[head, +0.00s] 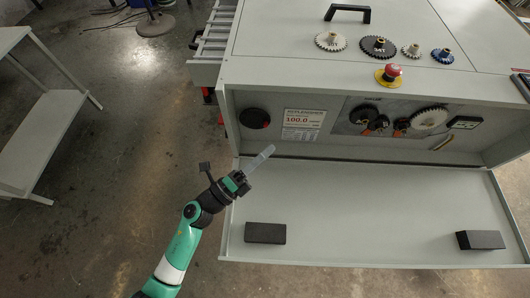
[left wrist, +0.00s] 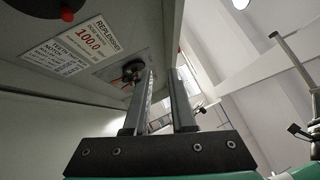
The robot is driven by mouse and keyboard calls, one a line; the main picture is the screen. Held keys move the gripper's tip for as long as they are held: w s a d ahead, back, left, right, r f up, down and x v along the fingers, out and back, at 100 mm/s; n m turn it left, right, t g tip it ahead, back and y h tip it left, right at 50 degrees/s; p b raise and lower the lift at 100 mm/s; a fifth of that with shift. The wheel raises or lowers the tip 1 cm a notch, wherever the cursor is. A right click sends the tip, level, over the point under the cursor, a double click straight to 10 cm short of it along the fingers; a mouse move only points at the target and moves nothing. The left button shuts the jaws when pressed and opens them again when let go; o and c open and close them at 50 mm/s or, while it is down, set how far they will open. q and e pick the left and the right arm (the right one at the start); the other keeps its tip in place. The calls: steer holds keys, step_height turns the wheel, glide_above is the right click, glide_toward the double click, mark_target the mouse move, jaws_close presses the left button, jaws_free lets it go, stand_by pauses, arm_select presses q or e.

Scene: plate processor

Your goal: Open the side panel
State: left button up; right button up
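The side panel (head: 350,215) of the grey plate processor is folded down and lies roughly flat in front of the open bay. Two black handle blocks sit on it, one at left (head: 265,233) and one at right (head: 481,240). My left gripper (head: 262,157) is over the panel's left rear part, near the bay opening, with its fingers pointing up and right. In the left wrist view my left gripper (left wrist: 164,78) has its two fingers apart, with nothing seen between them. My right gripper is not in view.
The bay holds a black round knob (head: 255,118), a "Replenisher 100.0" label (head: 304,117) and several gears and knobs. A red emergency button (head: 392,71) and several gears sit on top. A shelf rack (head: 55,125) stands at left, with open floor between.

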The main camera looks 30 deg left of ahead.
arm_select(q)
jaws_close()
stand_by(0.3)
stand_by(1.0)
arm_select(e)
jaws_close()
